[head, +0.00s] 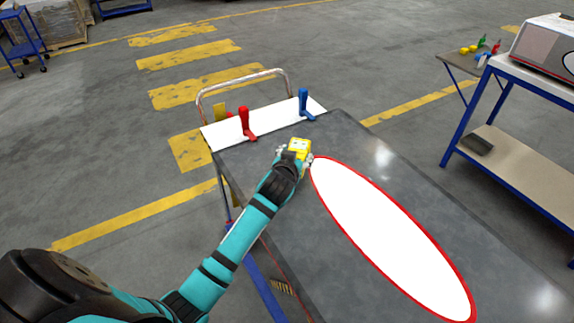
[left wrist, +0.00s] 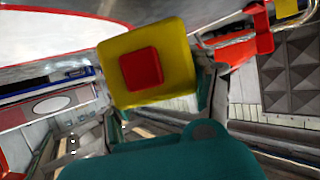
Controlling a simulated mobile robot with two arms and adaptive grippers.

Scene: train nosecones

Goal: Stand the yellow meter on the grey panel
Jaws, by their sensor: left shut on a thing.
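The yellow meter (head: 299,146) is a small yellow block, held over the far left part of the grey panel (head: 355,150). My left gripper (head: 294,158) is shut on it. In the left wrist view the yellow meter (left wrist: 120,58) shows a yellow face with a red square, between the fingers. Whether its lower end touches the panel cannot be told. The panel carries a white oval with a red rim (head: 390,235), just right of the gripper. My right gripper is not in view.
A red clamp-like tool (head: 245,123) and a blue one (head: 305,104) stand on a white strip (head: 270,124) at the panel's far edge. A metal cart handle (head: 240,78) rises behind. A blue-framed shelf table (head: 530,150) stands at right. The panel's far right is clear.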

